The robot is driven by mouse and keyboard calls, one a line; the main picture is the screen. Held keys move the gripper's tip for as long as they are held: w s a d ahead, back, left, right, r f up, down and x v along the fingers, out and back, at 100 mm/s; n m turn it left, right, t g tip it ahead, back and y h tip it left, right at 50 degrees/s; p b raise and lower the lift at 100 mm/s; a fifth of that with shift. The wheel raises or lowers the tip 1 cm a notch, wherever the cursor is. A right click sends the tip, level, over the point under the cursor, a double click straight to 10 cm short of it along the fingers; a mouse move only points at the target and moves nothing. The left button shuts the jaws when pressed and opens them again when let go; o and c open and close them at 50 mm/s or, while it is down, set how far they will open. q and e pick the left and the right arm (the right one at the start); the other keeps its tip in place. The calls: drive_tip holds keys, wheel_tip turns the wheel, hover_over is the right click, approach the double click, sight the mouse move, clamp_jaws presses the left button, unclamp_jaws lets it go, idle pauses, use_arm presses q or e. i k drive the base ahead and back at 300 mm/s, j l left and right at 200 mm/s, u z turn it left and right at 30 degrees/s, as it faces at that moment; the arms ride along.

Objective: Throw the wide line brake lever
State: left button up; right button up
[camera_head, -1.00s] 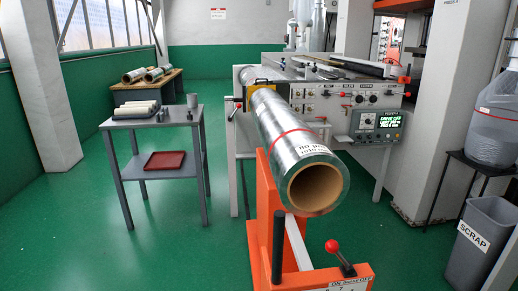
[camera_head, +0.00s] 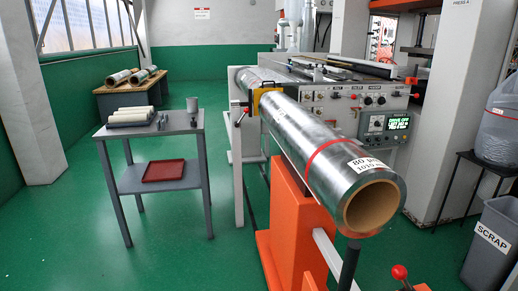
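A lever with a red ball knob (camera_head: 399,272) shows at the bottom edge, right of centre, on the orange stand (camera_head: 300,225). Its lower part and the plate under it are cut off by the frame edge, so I cannot tell its setting now. A large foil roll (camera_head: 315,145) with a brown core and a red band lies above the stand, its open end towards me and just above and left of the lever. Neither of my grippers is in view.
A grey side table (camera_head: 165,135) with a red tray (camera_head: 165,170) stands left. A machine with a control panel (camera_head: 384,122) stands behind the roll. A grey scrap bin (camera_head: 490,245) is at the right. Green floor is open at the lower left.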

sight(242, 117)
drive_tip(key=i+j+z, duration=0.1)
drive_tip(key=i+j, duration=1.05)
drive_tip(key=i, duration=0.2)
drive_tip(key=j+u, duration=0.05)
